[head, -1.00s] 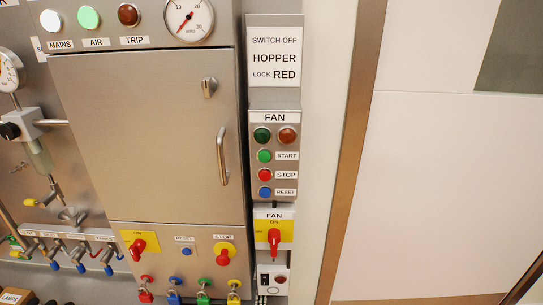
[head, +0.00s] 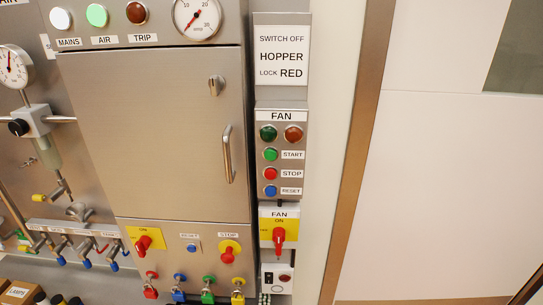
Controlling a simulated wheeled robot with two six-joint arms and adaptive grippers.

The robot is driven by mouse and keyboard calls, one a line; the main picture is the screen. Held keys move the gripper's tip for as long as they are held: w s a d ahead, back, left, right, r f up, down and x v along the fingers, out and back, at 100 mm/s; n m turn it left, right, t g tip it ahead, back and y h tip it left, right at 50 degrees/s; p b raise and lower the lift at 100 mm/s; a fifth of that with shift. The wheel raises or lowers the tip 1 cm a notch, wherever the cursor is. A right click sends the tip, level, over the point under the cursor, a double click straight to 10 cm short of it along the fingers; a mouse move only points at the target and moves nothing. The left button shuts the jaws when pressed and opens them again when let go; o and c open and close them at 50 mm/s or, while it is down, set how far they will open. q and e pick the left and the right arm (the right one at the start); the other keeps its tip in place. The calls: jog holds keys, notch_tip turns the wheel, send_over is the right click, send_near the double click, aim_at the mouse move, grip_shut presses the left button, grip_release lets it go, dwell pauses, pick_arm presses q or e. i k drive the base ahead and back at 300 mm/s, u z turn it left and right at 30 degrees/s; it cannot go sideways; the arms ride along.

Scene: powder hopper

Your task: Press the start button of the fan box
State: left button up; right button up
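The fan box (head: 281,207) is a narrow grey panel right of the large steel cabinet, labelled FAN at its top. Its green start button (head: 270,154) sits beside a START label. Below it are a red stop button (head: 271,173) and a blue reset button (head: 270,191). Above it are a dark green lamp (head: 268,133) and a dark red lamp (head: 293,133), neither visibly lit. Neither of my grippers shows in the head view.
Under the fan box is a yellow plate with a red rotary switch (head: 279,236). The steel cabinet (head: 150,135) has a protruding handle (head: 228,154). Coloured padlocks hang below it. A gauge with pipework (head: 38,120) stands at left. A white wall (head: 450,180) fills the right.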

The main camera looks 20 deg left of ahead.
aim_at(270, 155)
jog(key=k, duration=1.3)
jog(key=z, duration=0.75)
jog(key=i, duration=1.45)
jog(key=u, duration=0.6)
